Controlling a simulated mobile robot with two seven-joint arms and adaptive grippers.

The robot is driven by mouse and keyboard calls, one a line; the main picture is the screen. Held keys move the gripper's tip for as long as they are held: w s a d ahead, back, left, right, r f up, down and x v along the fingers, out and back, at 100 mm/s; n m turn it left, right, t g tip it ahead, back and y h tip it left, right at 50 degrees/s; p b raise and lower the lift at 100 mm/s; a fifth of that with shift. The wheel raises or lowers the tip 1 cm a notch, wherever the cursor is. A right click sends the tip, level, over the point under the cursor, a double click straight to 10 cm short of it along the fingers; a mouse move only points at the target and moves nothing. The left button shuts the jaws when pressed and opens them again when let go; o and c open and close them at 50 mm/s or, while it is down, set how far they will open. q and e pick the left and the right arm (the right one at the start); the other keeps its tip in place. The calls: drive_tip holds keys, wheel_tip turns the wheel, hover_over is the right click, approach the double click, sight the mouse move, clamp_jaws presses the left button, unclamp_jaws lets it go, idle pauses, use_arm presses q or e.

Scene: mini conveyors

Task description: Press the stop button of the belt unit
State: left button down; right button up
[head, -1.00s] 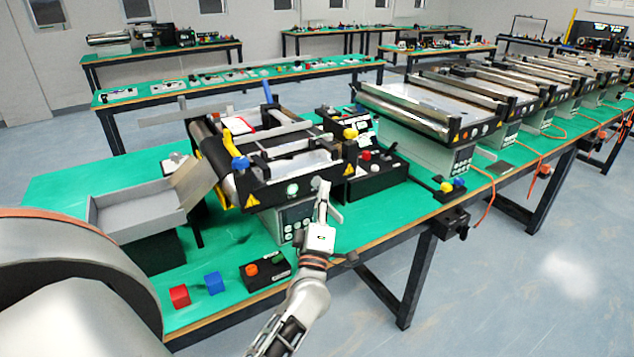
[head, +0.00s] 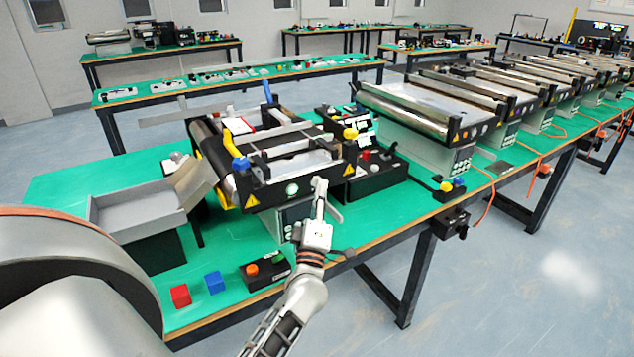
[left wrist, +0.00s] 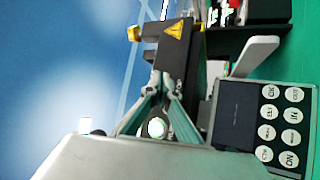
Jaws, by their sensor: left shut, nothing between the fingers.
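The belt unit (head: 262,193) stands on the green bench, its black front rail facing me. A pale round button with a green tint (head: 292,189) shows on this rail. It also shows in the left wrist view (left wrist: 157,127), between the finger linkages. My left gripper (head: 320,184) is shut and empty. Its fingertips are at the front rail, right of that button. In the left wrist view the fingertips (left wrist: 166,82) overlap the dark rail. No stop button can be made out; the fingers cover that part of the rail. I cannot tell whether they touch it. My right gripper is not in view.
A keypad panel (left wrist: 281,124) sits below the rail. A black box with a red button (head: 368,172) stands right of the unit. A grey tray (head: 140,208), a red cube (head: 180,295), a blue cube (head: 214,282) and a small control box (head: 265,271) are at the left.

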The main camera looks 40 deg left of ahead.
use_arm(q)
drive_tip(key=shift+a, duration=0.2)
idle(0.6)
drive_tip(key=shift+s+d+p, duration=0.3)
drive_tip(key=shift+d+p, duration=0.05)
drive_tip(key=shift+d, duration=0.4)
drive_tip(key=shift+d, duration=0.15)
drive_tip(key=d, duration=0.1)
drive_tip(key=s+d, duration=0.1)
drive_tip(key=d, duration=0.1)
drive_tip(key=s+d+p, duration=0.1)
drive_tip(key=shift+d, duration=0.2)
drive_tip(key=shift+w, duration=0.1)
idle(0.5)
